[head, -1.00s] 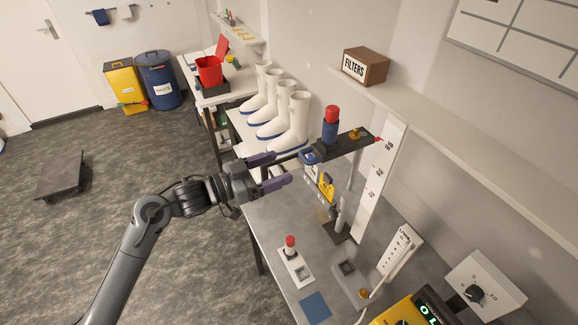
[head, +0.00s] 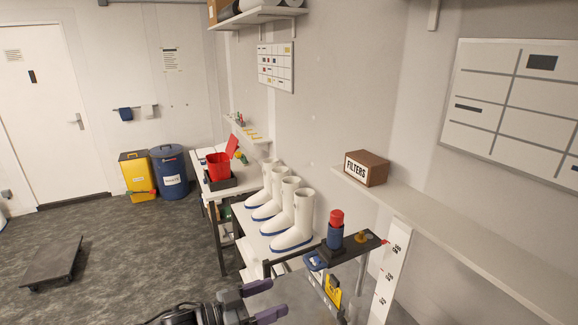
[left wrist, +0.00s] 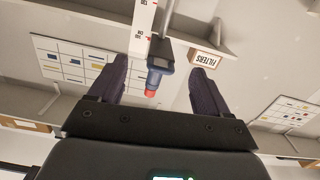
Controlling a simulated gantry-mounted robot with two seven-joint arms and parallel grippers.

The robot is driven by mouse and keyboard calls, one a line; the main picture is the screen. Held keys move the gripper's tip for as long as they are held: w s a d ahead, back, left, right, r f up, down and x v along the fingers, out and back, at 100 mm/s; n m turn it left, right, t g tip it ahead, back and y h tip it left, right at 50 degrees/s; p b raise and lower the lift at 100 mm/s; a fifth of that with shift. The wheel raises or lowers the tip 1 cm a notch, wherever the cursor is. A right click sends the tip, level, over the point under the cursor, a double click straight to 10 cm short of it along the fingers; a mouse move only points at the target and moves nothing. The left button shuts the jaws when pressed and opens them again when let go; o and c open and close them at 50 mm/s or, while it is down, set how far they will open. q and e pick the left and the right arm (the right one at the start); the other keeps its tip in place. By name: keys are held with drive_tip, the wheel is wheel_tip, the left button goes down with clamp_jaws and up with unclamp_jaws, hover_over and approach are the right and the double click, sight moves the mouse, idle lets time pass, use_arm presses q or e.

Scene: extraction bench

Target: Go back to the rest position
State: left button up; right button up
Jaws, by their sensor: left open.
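My left gripper (head: 264,301) is at the bottom of the head view, in front of the bench with the dark raised shelf. It is open and holds nothing. In the left wrist view its two purple fingers (left wrist: 156,85) stand wide apart. A blue bottle with a red top (head: 335,231) stands upright on the dark shelf (head: 352,248), apart from the gripper. It also shows upside down in the left wrist view (left wrist: 158,70), seen between the fingers. My right gripper is in neither view.
A brass-coloured piece (head: 361,237) stands beside the bottle. Blue and yellow tools (head: 330,290) hang below the shelf. White boots (head: 281,213) stand on a bench behind. A FILTERS box (head: 366,169) sits on a wall shelf. The floor (head: 130,240) at left is mostly clear.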

use_arm(q)
drive_tip(key=s+d+f+n+t+y+p, duration=0.3)
drive_tip(key=s+f+n, duration=0.4)
drive_tip(key=s+f, duration=0.9)
drive_tip(key=s+a+r+n+g+y+p, duration=0.1)
drive_tip(key=s+a+n+g+y+p, duration=0.1)
drive_tip(key=s+a+g+y, duration=0.5)
drive_tip(key=s+a+y+p, duration=0.1)
drive_tip(key=s+a+y, duration=0.4)
drive_tip(key=s+a, duration=0.6)
drive_tip(key=shift+s+a+n, duration=0.2)
drive_tip(key=shift+a+n, duration=0.1)
drive_tip(key=shift+a, duration=0.3)
